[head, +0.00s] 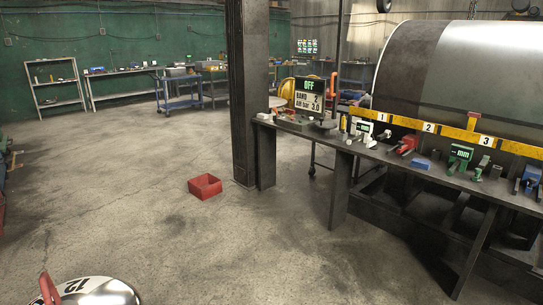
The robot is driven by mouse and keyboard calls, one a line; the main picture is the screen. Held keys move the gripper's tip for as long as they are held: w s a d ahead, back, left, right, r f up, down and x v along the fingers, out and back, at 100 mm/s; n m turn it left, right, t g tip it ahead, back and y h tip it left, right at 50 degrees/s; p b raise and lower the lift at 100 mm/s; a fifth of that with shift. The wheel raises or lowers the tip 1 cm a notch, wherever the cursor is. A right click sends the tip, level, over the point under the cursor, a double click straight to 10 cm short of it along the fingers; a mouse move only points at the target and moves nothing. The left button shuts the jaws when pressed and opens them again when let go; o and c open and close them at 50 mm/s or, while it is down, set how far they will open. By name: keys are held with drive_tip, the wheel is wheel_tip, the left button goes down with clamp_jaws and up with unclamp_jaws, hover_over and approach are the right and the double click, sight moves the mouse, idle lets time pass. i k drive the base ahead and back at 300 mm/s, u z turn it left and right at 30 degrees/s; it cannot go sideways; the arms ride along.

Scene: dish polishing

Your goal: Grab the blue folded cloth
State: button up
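A small flat blue piece (421,163) lies on the dark workbench (338,143) at the right, below the yellow strip between numbers 2 and 3. It looks like the blue folded cloth, but it is too small here to make out folds. It lies between a red tool (406,144) and a green gauge marked "mm" (460,156). My gripper is not clearly seen in this view, so nothing shows it near the cloth.
A large metal drum (440,70) stands behind the bench. A dark pillar (251,90) stands at its left end. A red bin (205,186) sits on the open floor. A round disc marked 12 (95,291) is at the lower left.

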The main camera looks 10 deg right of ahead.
sight(424, 165)
drive_tip(key=u, duration=0.05)
drive_tip(key=i, duration=2.95)
drive_tip(key=z, duration=0.95)
drive_tip(key=i, duration=0.4)
drive_tip(key=u, duration=0.25)
